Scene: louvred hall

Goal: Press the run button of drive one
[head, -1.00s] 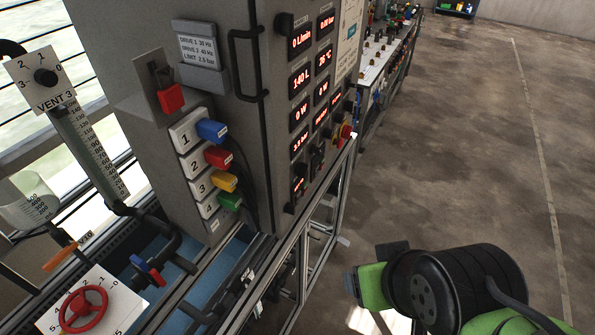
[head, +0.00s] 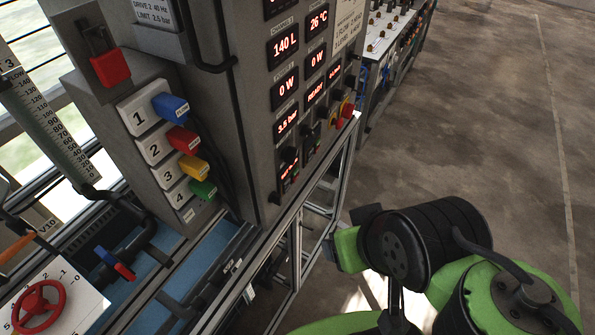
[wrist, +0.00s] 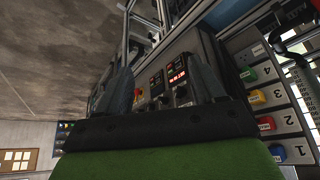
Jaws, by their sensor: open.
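The grey control cabinet (head: 245,140) stands left of centre in the head view, with red-lit displays (head: 284,88) on its front. Small dark controls (head: 289,157) sit low on that front; their labels are too small to read, so I cannot tell which is drive one's run button. A red emergency-type button on yellow (head: 344,112) is at the right edge. My gripper (wrist: 163,82) is open and empty in the wrist view, pointing toward the cabinet front with displays (wrist: 178,74) between its fingers. In the head view it is right of the cabinet, apart from it.
Plugs in blue (head: 172,106), red, yellow and green sit in numbered sockets on the cabinet's left side. A red lever (head: 110,68) is above them. A red handwheel (head: 39,306) is at lower left. Metal framing (head: 325,190) runs below the cabinet front. Open floor (head: 480,130) lies to the right.

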